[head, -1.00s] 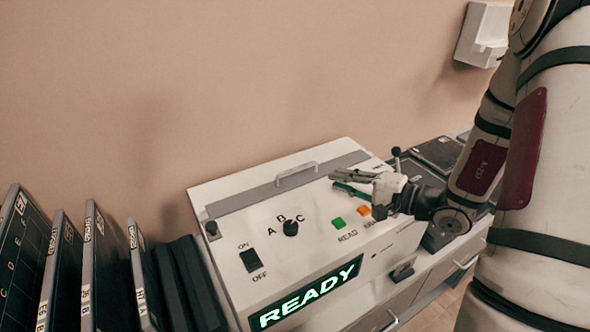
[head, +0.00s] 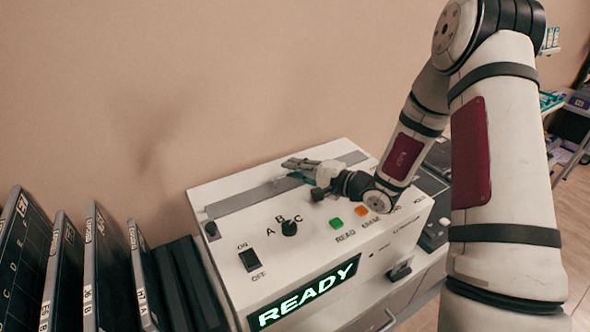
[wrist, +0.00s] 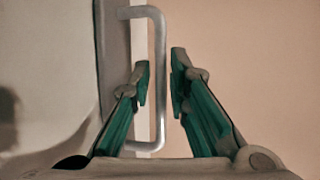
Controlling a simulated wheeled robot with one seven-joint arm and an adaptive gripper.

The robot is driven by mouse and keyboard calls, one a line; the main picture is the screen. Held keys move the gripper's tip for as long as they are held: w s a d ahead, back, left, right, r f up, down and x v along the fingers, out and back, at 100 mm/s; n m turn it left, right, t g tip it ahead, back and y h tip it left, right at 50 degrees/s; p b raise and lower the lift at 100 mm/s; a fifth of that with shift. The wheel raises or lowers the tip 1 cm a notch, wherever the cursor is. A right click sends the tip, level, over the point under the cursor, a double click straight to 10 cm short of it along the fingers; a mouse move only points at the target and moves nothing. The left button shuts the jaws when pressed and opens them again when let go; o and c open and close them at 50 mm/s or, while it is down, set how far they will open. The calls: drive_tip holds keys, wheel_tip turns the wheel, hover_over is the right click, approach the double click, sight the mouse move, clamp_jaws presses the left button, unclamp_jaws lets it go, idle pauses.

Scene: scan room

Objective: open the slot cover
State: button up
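The slot cover (head: 240,198) is a long grey strip across the back of the white machine's sloped top. It looks closed, lying flush with the top. Its metal handle (wrist: 159,100) is a bar bent at both ends. In the wrist view the bar runs between the two green-padded fingers of my gripper (wrist: 160,72), with a narrow gap on each side. In the head view my gripper (head: 288,166) is over the middle of the cover and hides the handle. It is open; nothing is visibly clamped.
The machine's panel has an A-B-C knob (head: 289,228), an ON/OFF switch (head: 249,260), a green button (head: 336,223), an orange button (head: 361,211) and a lit READY display (head: 308,296). Dark cassettes (head: 105,265) stand at left. The wall is close behind.

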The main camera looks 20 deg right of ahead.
clamp_jaws()
drive_tip(key=w+b, duration=0.1)
drive_tip(key=w, duration=0.1)
drive_tip(key=w+a+b, duration=0.1)
drive_tip(key=w+b, duration=0.1)
drive_tip(key=w, duration=0.1)
drive_tip(key=shift+w+a+f, duration=0.2)
drive_tip(key=shift+w+a, duration=0.1)
drive_tip(key=shift+a, duration=0.05)
drive_tip(key=shift+w+a+r+b, duration=0.1)
drive_tip(key=shift+w+b, duration=0.4)
drive_tip(key=shift+w, duration=0.05)
unclamp_jaws()
